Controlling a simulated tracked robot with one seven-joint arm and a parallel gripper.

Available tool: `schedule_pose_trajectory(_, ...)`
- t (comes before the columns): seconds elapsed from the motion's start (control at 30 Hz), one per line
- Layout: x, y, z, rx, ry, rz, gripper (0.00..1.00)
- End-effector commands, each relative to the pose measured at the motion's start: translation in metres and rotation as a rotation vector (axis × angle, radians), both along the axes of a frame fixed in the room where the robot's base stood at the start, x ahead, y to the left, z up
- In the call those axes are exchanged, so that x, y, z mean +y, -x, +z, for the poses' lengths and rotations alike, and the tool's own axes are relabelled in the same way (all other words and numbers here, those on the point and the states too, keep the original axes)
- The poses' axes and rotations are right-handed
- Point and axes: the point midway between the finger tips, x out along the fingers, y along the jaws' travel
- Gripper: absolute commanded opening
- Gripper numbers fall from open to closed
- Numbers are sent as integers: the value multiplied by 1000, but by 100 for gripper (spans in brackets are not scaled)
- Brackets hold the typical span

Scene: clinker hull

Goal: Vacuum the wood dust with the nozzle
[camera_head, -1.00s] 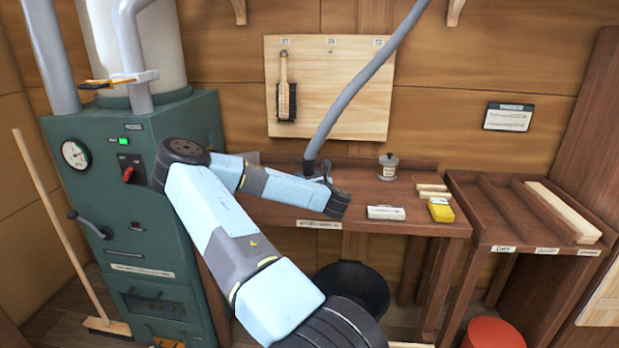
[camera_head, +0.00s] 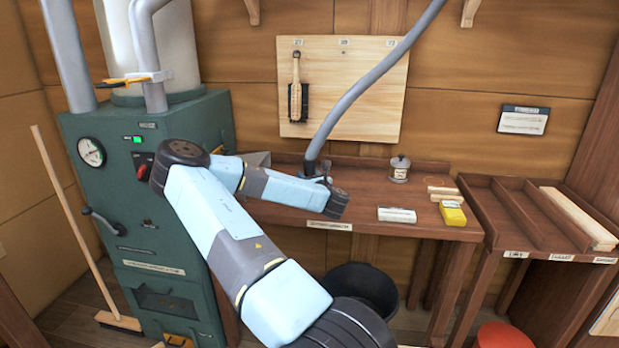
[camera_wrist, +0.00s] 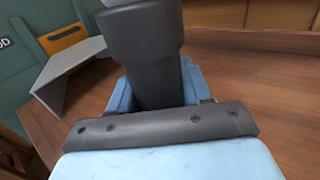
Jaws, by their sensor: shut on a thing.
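My gripper (camera_head: 322,181) is over the left part of the workbench (camera_head: 425,223), mostly hidden behind my arm in the head view. It is shut on the dark vacuum nozzle, whose upper end shows at the foot of the grey hose (camera_head: 362,88). In the wrist view the nozzle (camera_wrist: 143,62) stands between the blue fingers, and its mouth is hidden behind my gripper. I cannot make out any wood dust on the visible bench top; my arm hides part of it.
A grey angled piece (camera_wrist: 68,72) lies at the left of the bench beside the green machine (camera_head: 115,205). A black bucket (camera_head: 372,285) stands below.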

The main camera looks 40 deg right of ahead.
Motion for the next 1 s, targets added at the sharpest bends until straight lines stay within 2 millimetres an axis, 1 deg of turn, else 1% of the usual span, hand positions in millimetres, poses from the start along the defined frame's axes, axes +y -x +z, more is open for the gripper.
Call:
schedule_pose_trajectory(0.57,0,0,1,-1,0,0,11)
schedule_pose_trajectory(0.67,0,0,6,-1,0,0,11)
schedule_pose_trajectory(1.0,0,-1,39,-3,2,1,11)
